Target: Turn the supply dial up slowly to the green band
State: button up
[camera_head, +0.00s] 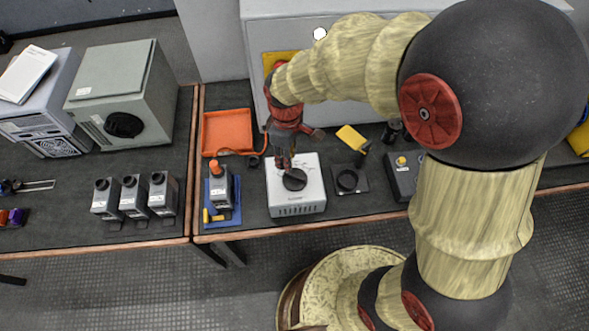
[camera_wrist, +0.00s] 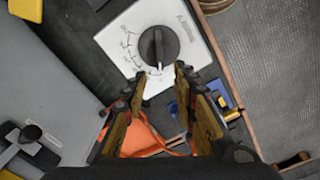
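The supply unit is a white box (camera_head: 312,190) on the right-hand bench, with a round black dial (camera_head: 295,180) on its top. In the wrist view the black dial (camera_wrist: 158,46) has a raised grip bar and a printed scale along its left and lower side. The pointer setting and a green band cannot be made out. My gripper (camera_head: 284,163) is over the box, close to the dial. In the wrist view my gripper (camera_wrist: 160,75) has its fingers apart with nothing between them. The fingertips appear just short of the dial; contact is not visible.
An orange tray (camera_head: 227,132) lies behind left. A large grey cabinet (camera_head: 345,95) stands behind. Several grey units (camera_head: 133,197) are on the left bench.

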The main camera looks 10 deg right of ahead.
aim_at(295, 178)
jog(key=shift+s+d+f, duration=0.1)
jog(key=shift+d+f, duration=0.05)
jog(key=shift+f, duration=0.4)
notch_tip(295, 178, down, 7)
jog(key=shift+r+b, duration=0.15)
jog(key=shift+b, duration=1.05)
jog(key=shift+c, duration=1.2)
jog(key=c, duration=0.4)
grip_shut()
